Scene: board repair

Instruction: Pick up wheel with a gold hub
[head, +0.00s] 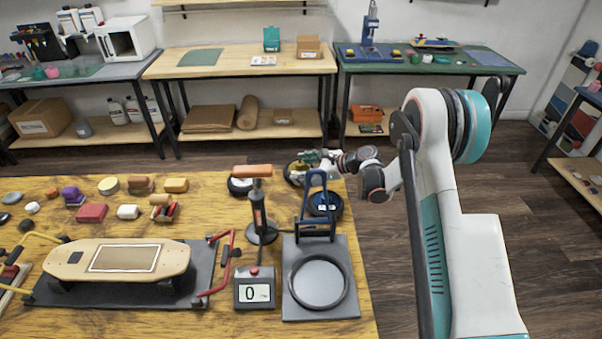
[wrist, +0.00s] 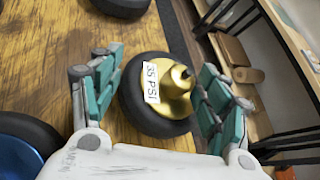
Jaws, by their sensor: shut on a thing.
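The wheel with a gold hub (wrist: 180,92) has a black tyre and a "35 PSI" label. It sits between the teal fingers of my gripper (wrist: 158,70) in the wrist view, one finger on each side. My gripper is shut on this wheel. In the head view my gripper (head: 312,158) reaches in from the right to the table's far edge. The wheel (head: 291,174) shows there partly behind the fingers. Whether it touches the tabletop is hard to tell.
A blue-hubbed wheel (head: 325,204) lies close by, behind the blue stand (head: 317,215). A black-tyred wheel (head: 238,186) is to the left, near the orange-handled pump (head: 259,215). A skateboard deck (head: 120,259) and a pressure gauge box (head: 254,289) are nearer.

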